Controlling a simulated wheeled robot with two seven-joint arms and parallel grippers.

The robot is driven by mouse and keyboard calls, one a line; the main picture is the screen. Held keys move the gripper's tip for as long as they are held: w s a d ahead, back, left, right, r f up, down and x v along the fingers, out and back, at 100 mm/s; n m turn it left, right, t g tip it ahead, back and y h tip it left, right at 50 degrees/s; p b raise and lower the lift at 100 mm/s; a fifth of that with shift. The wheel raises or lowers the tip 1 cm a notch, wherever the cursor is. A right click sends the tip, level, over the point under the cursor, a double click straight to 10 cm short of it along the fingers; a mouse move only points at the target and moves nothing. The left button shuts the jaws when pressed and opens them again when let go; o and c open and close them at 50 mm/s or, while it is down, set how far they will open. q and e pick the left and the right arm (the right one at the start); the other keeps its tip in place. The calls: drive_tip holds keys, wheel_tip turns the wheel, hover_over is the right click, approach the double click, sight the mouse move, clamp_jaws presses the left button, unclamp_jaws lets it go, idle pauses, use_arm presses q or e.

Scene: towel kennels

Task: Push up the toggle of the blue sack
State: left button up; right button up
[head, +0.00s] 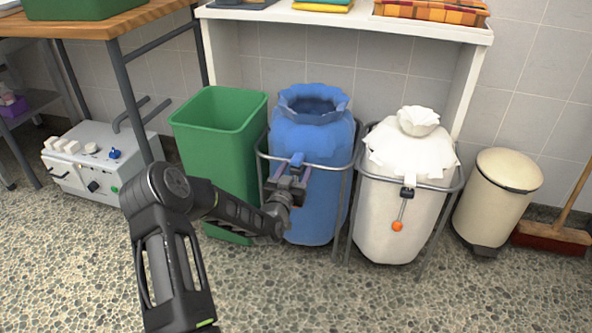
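The blue sack (318,133) hangs upright in a grey metal frame, with its mouth wide and ruffled at the top. Its small blue toggle (297,159) is at the front, near the frame's rim. My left gripper (291,174) is right at the toggle, in front of the sack. Its two fingers show on either side just below the toggle's top. I cannot tell whether they touch or grip it. The lower part of the toggle and any cord are hidden by the gripper. My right gripper is not in view.
A green bin (217,135) stands close left of the blue sack. A white sack (398,205) with a gathered neck, black toggle and orange ball stands right. Farther right are a cream pedal bin (497,196) and a broom (552,236). A white shelf (350,22) overhangs the sacks.

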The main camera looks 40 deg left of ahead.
sight(295, 172)
use_arm(q)
drive_tip(key=shift+s+d+r+p, duration=0.1)
drive_tip(key=shift+s+d+p, duration=0.15)
drive_tip(key=shift+s, duration=0.25)
drive_tip(key=p+v, duration=0.2)
drive_tip(key=v, duration=0.3)
drive_tip(key=shift+s+d, duration=0.1)
drive_tip(key=shift+s, duration=0.25)
drive_tip(key=shift+s+d, duration=0.15)
drive_tip(key=shift+s, duration=0.3)
